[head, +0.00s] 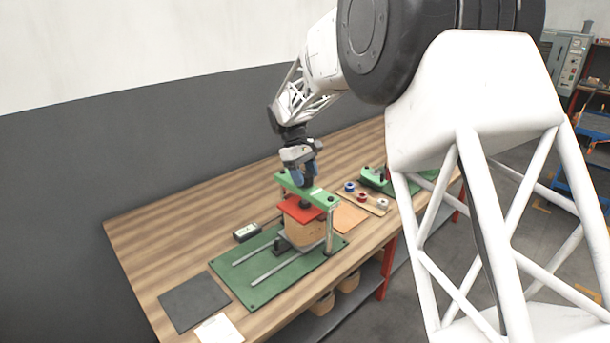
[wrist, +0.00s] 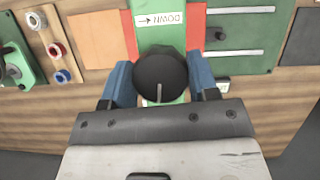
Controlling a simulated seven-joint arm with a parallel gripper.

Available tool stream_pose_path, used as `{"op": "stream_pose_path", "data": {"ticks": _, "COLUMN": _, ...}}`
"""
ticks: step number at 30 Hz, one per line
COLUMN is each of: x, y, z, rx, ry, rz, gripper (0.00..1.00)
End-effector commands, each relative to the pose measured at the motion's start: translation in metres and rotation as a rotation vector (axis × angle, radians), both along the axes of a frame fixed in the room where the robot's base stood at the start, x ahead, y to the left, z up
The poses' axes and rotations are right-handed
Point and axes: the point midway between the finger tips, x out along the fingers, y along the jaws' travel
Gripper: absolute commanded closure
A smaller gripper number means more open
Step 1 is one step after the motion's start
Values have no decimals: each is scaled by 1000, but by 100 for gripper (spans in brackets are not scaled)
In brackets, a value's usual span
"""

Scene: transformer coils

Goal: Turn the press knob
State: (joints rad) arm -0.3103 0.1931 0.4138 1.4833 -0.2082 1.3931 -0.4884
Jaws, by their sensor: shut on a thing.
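The press (head: 327,228) stands on a green base plate (head: 256,290) on the wooden bench, with a green crossbeam (head: 312,193) on top. A "DOWN" arrow label (wrist: 160,19) lies beyond the knob.
A wooden strip with several coloured spools (head: 362,197) and an orange sheet (head: 349,217) lie right of the press. A second green fixture (head: 377,181) is farther right. A small meter box (head: 247,232), dark mat (head: 194,302) and white paper (head: 219,329) lie left and in front.

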Motion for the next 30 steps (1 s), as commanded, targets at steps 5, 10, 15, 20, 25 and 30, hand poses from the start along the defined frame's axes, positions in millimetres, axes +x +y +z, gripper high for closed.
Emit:
{"op": "stream_pose_path", "data": {"ticks": 5, "x": 0, "y": 0, "z": 0, "rx": 0, "ry": 0, "rz": -1, "gripper": 35}}
{"op": "stream_pose_path", "data": {"ticks": 10, "x": 0, "y": 0, "z": 0, "rx": 0, "ry": 0, "rz": -1, "gripper": 20}}
{"op": "stream_pose_path", "data": {"ticks": 15, "x": 0, "y": 0, "z": 0, "rx": 0, "ry": 0, "rz": -1, "gripper": 20}}
{"op": "stream_pose_path", "data": {"ticks": 20, "x": 1, "y": 1, "z": 3, "rx": 1, "ry": -1, "rz": -1, "gripper": 20}}
{"op": "stream_pose_path", "data": {"ticks": 25, "x": 4, "y": 5, "z": 14, "rx": 0, "ry": -2, "rz": -1, "gripper": 20}}
{"op": "stream_pose_path", "data": {"ticks": 30, "x": 9, "y": 11, "z": 34, "rx": 1, "ry": -4, "rz": 0, "gripper": 20}}
